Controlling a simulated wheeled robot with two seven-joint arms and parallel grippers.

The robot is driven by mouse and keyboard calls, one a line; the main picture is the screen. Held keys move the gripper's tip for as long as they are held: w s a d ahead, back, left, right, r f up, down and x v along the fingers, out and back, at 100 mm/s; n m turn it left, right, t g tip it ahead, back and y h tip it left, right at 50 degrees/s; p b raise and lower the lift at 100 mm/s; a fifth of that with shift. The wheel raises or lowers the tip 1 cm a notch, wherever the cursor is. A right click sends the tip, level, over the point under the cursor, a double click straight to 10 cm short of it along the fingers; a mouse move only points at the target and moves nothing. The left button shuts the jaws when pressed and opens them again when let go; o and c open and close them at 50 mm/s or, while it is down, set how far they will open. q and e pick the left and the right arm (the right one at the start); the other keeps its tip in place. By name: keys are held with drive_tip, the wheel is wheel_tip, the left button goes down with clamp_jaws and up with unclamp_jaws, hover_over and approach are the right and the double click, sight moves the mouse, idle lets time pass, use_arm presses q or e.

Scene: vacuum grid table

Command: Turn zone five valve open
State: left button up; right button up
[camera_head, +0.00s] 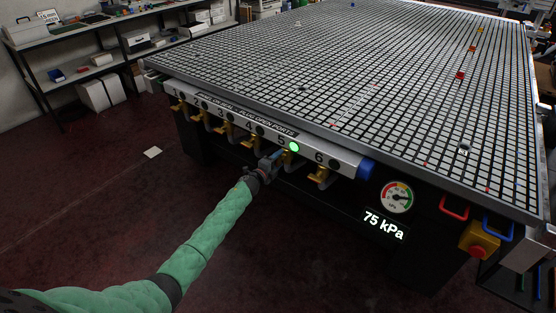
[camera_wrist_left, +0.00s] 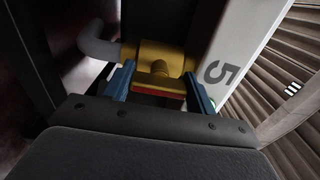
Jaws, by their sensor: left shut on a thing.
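The zone five valve (camera_head: 289,157) is a yellow valve under the number 5 on the grey manifold rail (camera_head: 342,158) along the table's front edge. A green light glows beside the 5. My left gripper (camera_head: 272,160) is at this valve, at the end of my green-sleeved arm. In the left wrist view the yellow valve (camera_wrist_left: 165,58) has a handle with a red edge between the two blue fingers of my left gripper (camera_wrist_left: 158,92). The fingers are shut on the handle. A grey pipe runs into the valve's left side. My right gripper is not in view.
Several other yellow valves, such as the zone six valve (camera_head: 322,176), hang along the rail. A dial gauge (camera_head: 397,197) and a display (camera_head: 384,225) reading 75 kPa are to the right. The gridded table top (camera_head: 330,70) lies above. Open floor (camera_head: 110,200) is at left.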

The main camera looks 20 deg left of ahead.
use_arm(q)
drive_tip(key=shift+f+n, duration=0.1)
drive_tip(key=shift+n, duration=0.2)
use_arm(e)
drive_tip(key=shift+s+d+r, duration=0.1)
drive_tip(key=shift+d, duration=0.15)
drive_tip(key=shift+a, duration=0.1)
use_arm(q)
drive_tip(key=o, duration=1)
drive_tip(key=shift+a, duration=0.1)
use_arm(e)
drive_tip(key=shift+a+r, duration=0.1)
use_arm(q)
drive_tip(key=shift+s, duration=0.1)
drive_tip(key=v, duration=0.7)
drive_tip(key=shift+s+a+b, duration=0.1)
drive_tip(key=shift+s+b, duration=0.2)
drive_tip(key=shift+b, duration=0.1)
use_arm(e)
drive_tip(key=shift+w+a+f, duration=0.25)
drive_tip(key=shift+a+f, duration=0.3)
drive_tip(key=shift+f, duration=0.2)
use_arm(q)
drive_tip(key=shift+a, duration=0.1)
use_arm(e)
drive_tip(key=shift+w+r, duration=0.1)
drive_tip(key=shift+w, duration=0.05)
